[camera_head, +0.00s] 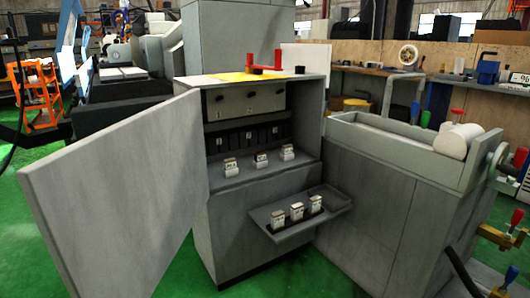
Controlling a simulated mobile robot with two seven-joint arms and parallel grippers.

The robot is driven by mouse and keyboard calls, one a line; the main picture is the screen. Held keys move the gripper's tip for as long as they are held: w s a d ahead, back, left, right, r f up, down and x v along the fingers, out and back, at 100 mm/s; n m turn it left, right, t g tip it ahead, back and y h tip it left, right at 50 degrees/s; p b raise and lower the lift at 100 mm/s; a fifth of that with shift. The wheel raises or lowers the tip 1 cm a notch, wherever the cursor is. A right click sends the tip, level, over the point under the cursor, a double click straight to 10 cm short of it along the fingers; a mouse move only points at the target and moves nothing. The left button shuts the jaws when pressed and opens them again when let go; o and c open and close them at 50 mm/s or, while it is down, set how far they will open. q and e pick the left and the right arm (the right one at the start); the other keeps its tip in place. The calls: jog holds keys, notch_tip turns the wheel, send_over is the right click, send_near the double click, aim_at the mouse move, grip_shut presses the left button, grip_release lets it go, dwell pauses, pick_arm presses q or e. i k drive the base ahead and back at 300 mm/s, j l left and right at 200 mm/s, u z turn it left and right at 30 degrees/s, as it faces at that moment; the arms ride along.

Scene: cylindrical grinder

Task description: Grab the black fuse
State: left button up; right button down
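A grey cabinet (225,235) stands open in the middle. Inside, three small white fuse-like blocks with dark marks stand on its shelf: left (231,168), middle (261,161) and right (287,153). Three similar blocks stand on the pulled-out tray (274,234): left (278,219), middle (297,212) and right (316,204). Behind the shelf is a row of dark numbered slots or blocks (248,137). A small black piece (300,70) lies on the cabinet top. I cannot tell which of these is the black fuse. Neither gripper is in view.
The cabinet's wide door (115,190) swings out to the left. A red handled object (264,64) and a yellow sheet (235,77) lie on top. A grey machine housing (385,190) stands close on the right. Green floor (290,275) shows in front.

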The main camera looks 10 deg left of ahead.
aim_at(259, 157)
jog(key=i+l+u, duration=0.1)
jog(key=i+l, duration=0.35)
jog(key=i, duration=0.25)
jog(key=i+l+u, duration=0.1)
jog(key=i+l, duration=0.45)
jog(key=i, duration=0.15)
jog(key=i+l+u, duration=0.1)
jog(key=i+l, duration=0.45)
jog(key=i, duration=0.15)
